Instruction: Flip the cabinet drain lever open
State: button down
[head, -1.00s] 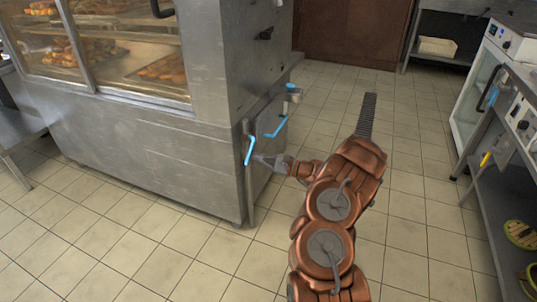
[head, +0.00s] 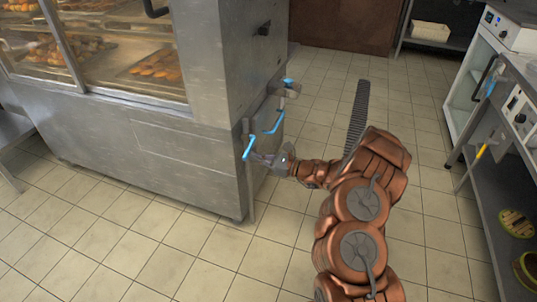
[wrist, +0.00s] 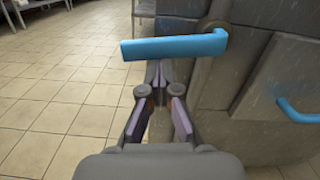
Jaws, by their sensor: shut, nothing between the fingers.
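A blue lever (head: 249,148) hangs at the near corner of the steel cabinet (head: 185,160), slanting down and left in the head view. In the wrist view, the blue lever (wrist: 175,46) spans the upper middle, just past my fingertips, with its pivot at the right. My gripper (head: 256,157) is beside the lever's lower end. My gripper (wrist: 158,75) is shut and empty, its tips close under the lever's bar. I cannot tell whether they touch it. A second blue handle (head: 275,124) is farther along the cabinet side; it also shows in the wrist view (wrist: 298,112).
Trays of baked goods (head: 155,68) sit behind the cabinet's glass. Another blue-topped fitting (head: 288,83) sticks out farther back on its side. A steel bench (head: 495,165) with appliances stands at the right. The tiled floor (head: 215,260) between is clear.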

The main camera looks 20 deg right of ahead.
dwell(0.5)
jog(key=s+d+f, duration=0.4)
jog(key=s+d, duration=0.1)
jog(key=d, duration=0.4)
jog(key=shift+s+f+p, duration=0.15)
jog(key=shift+s+p, duration=0.25)
jog(key=shift+p, duration=0.05)
